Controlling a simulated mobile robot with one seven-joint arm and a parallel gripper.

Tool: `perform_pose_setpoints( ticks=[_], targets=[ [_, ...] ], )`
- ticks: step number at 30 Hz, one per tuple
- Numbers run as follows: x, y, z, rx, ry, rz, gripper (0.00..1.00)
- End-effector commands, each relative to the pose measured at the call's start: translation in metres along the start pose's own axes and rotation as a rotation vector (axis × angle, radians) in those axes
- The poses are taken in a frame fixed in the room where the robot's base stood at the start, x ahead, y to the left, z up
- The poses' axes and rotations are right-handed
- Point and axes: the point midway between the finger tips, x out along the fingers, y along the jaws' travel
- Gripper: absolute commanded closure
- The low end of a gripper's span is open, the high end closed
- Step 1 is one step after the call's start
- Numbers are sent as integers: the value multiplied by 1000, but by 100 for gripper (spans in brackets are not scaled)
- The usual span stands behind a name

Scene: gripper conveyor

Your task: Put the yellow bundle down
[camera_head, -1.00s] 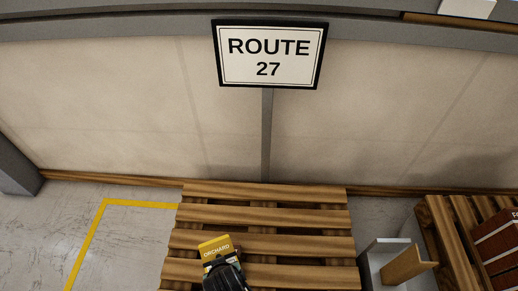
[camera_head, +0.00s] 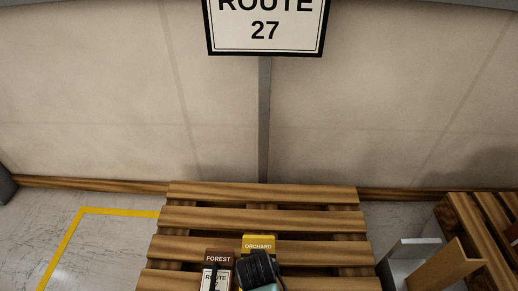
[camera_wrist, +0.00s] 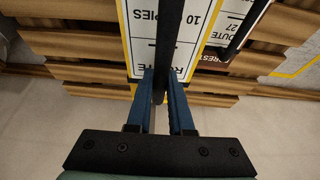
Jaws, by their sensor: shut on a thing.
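The yellow bundle (camera_head: 259,242), marked ORCHARD, is over the wooden pallet (camera_head: 262,193) in the head view. My gripper (camera_head: 262,268) covers its near part. In the wrist view my gripper (camera_wrist: 161,95) has its blue fingers shut on the dark strap across the yellow bundle (camera_wrist: 140,45), whose white label shows. A brown bundle marked FOREST (camera_head: 219,257) lies on the pallet just left of it in the head view. The brown bundle (camera_wrist: 212,61) also shows close beside it in the wrist view. I cannot tell whether the yellow bundle touches the slats.
A ROUTE 27 sign (camera_head: 265,30) on a grey post stands behind the pallet against a pale wall. A grey and wooden bracket-like piece (camera_head: 440,268) and another pallet (camera_head: 481,233) are at the right. The pallet's back slats are clear.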

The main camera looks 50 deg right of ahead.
Motion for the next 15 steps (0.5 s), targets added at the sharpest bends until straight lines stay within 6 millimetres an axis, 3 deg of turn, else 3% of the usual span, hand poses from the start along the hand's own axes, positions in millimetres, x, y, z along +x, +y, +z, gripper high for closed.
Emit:
perform_pose_setpoints(
  ticks=[10,15],
  targets=[
    [47,3,16,13,5,4,100],
    [60,2,21,11,7,3,100]
  ],
)
